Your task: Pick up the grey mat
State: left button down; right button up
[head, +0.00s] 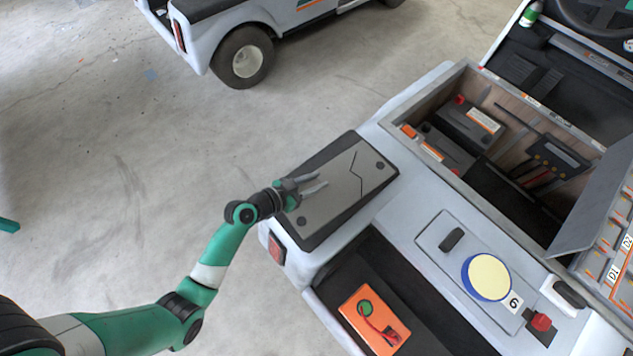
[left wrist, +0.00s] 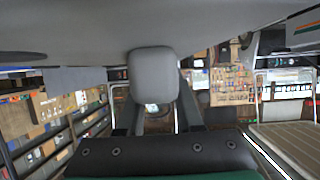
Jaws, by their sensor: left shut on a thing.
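The grey mat (head: 338,198) is a flat rectangle with a dark border and a thin dark line across it, at the corner of the pale cart body in the head view. My left gripper (head: 321,182) reaches its left edge, and its fingers show against the mat. In the left wrist view a rounded grey piece (left wrist: 152,76) sits between the fingers, under a broad grey surface (left wrist: 150,22) that fills the top. The gripper is shut on the mat, though the exact contact is partly hidden. My right gripper is not in view.
An open battery bay (head: 500,145) with a raised lid (head: 600,195) lies to the right. Another cart (head: 235,25) stands behind.

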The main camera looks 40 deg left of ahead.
pick_arm(q)
jog(key=s+d+r+p, duration=0.7)
jog(key=d+r+p, duration=0.3)
jog(key=d, duration=0.2)
